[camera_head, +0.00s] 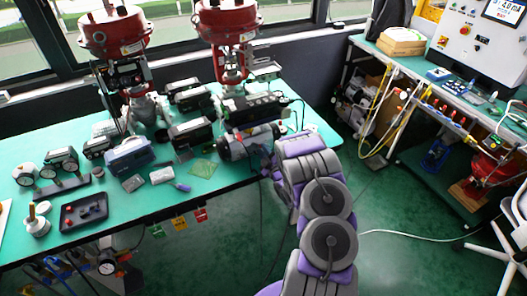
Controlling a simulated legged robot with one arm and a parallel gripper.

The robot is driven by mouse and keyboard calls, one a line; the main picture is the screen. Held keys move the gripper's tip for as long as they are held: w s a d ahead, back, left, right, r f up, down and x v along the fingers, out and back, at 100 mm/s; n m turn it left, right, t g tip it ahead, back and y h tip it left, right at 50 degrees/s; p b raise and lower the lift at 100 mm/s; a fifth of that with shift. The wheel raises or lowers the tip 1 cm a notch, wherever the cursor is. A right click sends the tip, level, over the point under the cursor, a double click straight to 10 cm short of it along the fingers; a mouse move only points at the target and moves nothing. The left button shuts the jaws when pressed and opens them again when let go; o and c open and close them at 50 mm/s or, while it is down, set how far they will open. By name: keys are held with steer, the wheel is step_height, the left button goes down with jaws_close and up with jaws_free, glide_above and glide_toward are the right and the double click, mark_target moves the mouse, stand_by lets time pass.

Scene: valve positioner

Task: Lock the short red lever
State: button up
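I cannot make out a short red lever for certain at this size. Two valves with red domed actuators, one on the left (114,32) and one in the middle (228,16), stand upright at the back of the green table (225,178). A dark box-shaped unit (250,108) sits in front of the middle valve, with a grey cylindrical part (249,141) below it. My purple and grey arm reaches from the bottom of the view up to the table's right part. My gripper (268,161) is small, dark and mostly hidden at the arm's far end; its fingers cannot be told apart.
Gauges (62,162), a dark tray (84,212) and several instruments lie on the table's left and middle. Coloured tags (180,223) hang below its front edge. A second bench (440,78) stands at the right, with a white chair (507,235). The floor between is mostly clear.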

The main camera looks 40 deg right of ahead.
steer(key=shift+o, duration=1.4)
steer(key=shift+r, duration=0.1)
steer(key=p+v, duration=0.4)
steer(key=v, duration=1.3)
